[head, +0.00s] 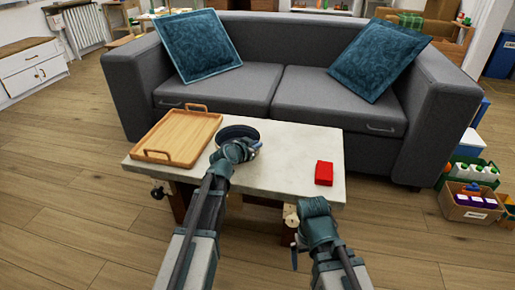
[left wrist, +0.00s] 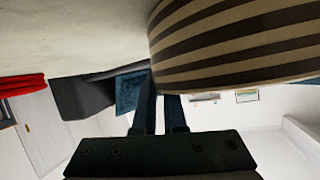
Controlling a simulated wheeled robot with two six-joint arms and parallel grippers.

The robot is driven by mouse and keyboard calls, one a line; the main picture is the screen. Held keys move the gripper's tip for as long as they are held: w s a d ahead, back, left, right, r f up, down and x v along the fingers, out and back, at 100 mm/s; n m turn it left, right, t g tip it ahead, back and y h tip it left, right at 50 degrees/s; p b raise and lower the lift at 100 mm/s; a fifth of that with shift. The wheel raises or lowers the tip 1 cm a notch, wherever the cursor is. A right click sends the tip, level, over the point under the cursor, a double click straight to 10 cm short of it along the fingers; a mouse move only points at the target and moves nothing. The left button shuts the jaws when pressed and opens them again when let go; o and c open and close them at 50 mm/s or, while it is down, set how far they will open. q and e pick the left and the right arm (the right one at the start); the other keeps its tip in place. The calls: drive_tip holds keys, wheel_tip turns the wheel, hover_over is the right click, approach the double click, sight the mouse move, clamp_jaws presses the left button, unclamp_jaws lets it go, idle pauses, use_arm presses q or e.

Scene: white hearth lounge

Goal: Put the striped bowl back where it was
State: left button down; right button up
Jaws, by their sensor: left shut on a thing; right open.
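The striped bowl (left wrist: 235,45) fills the upper right of the left wrist view, with brown and cream bands around its side. In the head view its dark rim (head: 232,129) shows near the middle of the pale table (head: 275,170), just right of the wooden tray. My left gripper (head: 254,147) is at the bowl's near right side. In the left wrist view its fingers (left wrist: 160,108) are close together and reach to the bowl's wall; their tips are hidden. My right gripper (head: 299,240) is open and apart from the bowl, by the table's front edge.
The wooden tray (head: 152,154) with two handles lies at the table's left end. A red block (head: 324,173) lies near the right end. The tabletop between bowl and block is clear. A grey sofa (head: 318,92) stands behind the table.

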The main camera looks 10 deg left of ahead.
use_arm(q)
drive_tip(key=c, duration=1)
unclamp_jaws()
drive_tip(key=shift+s+r, duration=0.25)
drive_tip(key=shift+s, duration=0.1)
drive_tip(key=p+v, duration=0.4)
drive_tip(key=v, duration=0.7)
drive_tip(key=shift+s+a+p, duration=0.1)
drive_tip(key=shift+s+p, duration=0.05)
drive_tip(key=shift+p, duration=0.2)
